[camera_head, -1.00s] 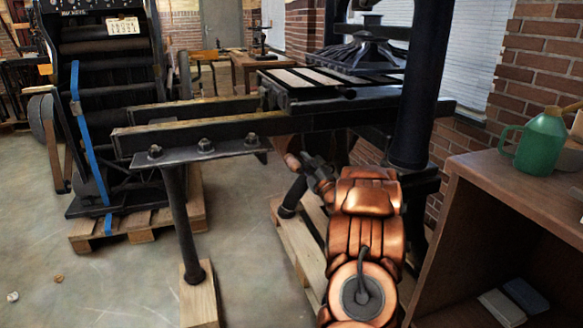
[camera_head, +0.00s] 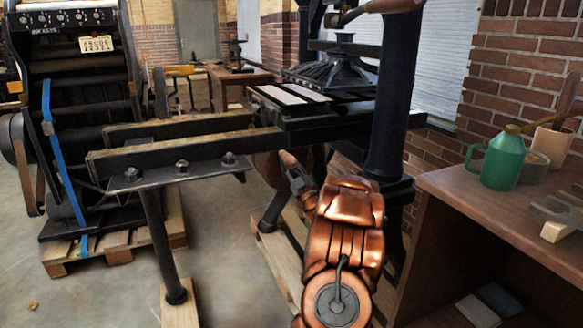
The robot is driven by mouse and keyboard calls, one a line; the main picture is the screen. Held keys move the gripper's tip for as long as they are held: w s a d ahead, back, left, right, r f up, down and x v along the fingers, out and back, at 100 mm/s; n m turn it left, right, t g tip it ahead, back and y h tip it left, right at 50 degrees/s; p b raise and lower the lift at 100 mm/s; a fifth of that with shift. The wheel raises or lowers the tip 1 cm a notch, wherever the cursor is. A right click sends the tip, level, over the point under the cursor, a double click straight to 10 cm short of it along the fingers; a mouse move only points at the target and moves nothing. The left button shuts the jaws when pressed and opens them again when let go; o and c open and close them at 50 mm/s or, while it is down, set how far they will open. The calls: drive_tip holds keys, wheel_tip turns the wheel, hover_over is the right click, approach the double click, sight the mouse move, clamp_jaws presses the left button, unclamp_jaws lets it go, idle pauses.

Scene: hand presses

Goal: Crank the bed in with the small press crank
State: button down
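The small press stands at the centre, with its dark platen (camera_head: 333,72) over the right part of the bed (camera_head: 262,103). Pale strips show on the bed left of the platen. The bed sits at the right part of two long rails (camera_head: 175,150). A brown crank handle (camera_head: 287,158) shows below the bed. My gripper (camera_head: 296,176), dark and small in view, is right at this handle, at the end of my copper arm. Its fingers are too small and partly hidden to tell whether they are closed on the handle. The rest of the crank is hidden.
A brown cabinet (camera_head: 440,190) with a green can (camera_head: 503,160) on top stands close to the right of my arm. A larger black press (camera_head: 85,100) stands on a pallet at left. The rail support leg (camera_head: 160,240) rises in front. Open floor lies at lower left.

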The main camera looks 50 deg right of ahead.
drive_tip(key=shift+s+d+f, duration=0.1)
drive_tip(key=shift+s+d, duration=0.25)
drive_tip(key=shift+s, duration=0.05)
drive_tip(key=c, duration=1.2)
unclamp_jaws()
drive_tip(key=shift+o, duration=0.7)
drive_tip(key=shift+w+a, duration=0.15)
drive_tip(key=shift+a, duration=0.05)
drive_tip(key=v, duration=1.2)
drive_tip(key=shift+a, duration=0.1)
